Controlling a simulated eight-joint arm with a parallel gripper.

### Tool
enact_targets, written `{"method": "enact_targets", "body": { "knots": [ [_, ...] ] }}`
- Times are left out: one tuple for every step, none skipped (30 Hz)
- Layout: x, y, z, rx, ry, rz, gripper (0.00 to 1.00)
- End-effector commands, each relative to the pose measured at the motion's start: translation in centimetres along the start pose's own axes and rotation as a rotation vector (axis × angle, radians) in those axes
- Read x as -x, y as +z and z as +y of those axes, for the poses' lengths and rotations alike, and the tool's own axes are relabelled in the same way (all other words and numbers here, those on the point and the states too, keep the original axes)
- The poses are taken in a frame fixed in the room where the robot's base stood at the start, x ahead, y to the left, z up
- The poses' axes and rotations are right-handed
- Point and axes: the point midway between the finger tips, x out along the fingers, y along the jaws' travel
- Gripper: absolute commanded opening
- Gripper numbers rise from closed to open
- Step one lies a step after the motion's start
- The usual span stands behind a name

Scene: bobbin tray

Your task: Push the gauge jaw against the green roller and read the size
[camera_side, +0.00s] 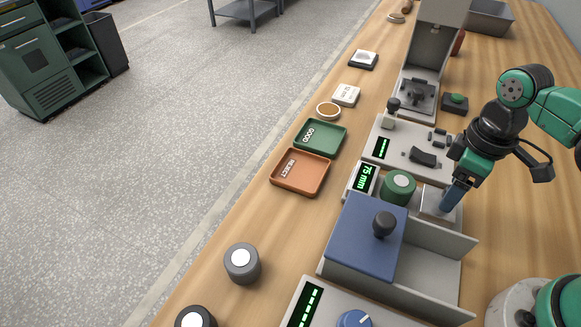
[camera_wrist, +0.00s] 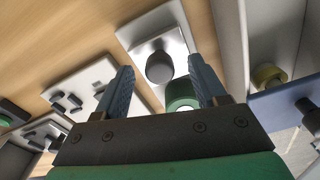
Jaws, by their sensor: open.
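The green roller (camera_side: 398,187) stands upright on the gauge, with a pale round centre on its top. The gauge display (camera_side: 365,179) is lit green and seems to read 75 mm. The silver gauge jaw (camera_side: 430,203) is just right of the roller; I cannot tell whether they touch. My gripper (camera_side: 447,207) points down at the jaw's right part. In the wrist view my gripper (camera_wrist: 161,66) is open, its blue fingers on either side of a dark knob (camera_wrist: 160,67) over a silver plate. The roller (camera_wrist: 182,94) shows partly behind the right finger.
A box with a blue knobbed lid (camera_side: 360,240) stands close in front of the gauge. A device with a display (camera_side: 415,143) is just behind. The green GOOD tray (camera_side: 321,138) and orange REJECT tray (camera_side: 301,172) lie left. Grey rollers (camera_side: 242,263) stand front left.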

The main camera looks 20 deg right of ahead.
Motion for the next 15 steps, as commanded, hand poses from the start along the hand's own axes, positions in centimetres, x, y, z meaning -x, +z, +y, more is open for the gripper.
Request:
{"method": "enact_targets", "body": {
  "knots": [
    [0.0,0.0,0.0,0.000,0.000,0.000,0.62],
    [0.0,0.0,0.0,0.000,0.000,0.000,0.53],
    [0.0,0.0,0.0,0.000,0.000,0.000,0.42],
    [0.0,0.0,0.0,0.000,0.000,0.000,0.33],
    [0.0,0.0,0.0,0.000,0.000,0.000,0.25],
    [0.0,0.0,0.0,0.000,0.000,0.000,0.13],
    [0.0,0.0,0.0,0.000,0.000,0.000,0.12],
    [0.0,0.0,0.0,0.000,0.000,0.000,0.12],
    [0.0,0.0,0.0,0.000,0.000,0.000,0.12],
    [0.0,0.0,0.0,0.000,0.000,0.000,0.12],
    [0.0,-0.1,0.0,0.001,0.000,0.000,0.12],
    [0.0,-0.4,-0.1,0.003,0.000,0.000,0.12],
    [0.1,-0.7,-0.2,0.004,0.000,0.000,0.12],
    [0.1,-1.1,-0.2,0.004,0.000,0.000,0.12],
    [0.1,-1.7,-0.4,0.005,0.000,0.000,0.12]
  ]
}}
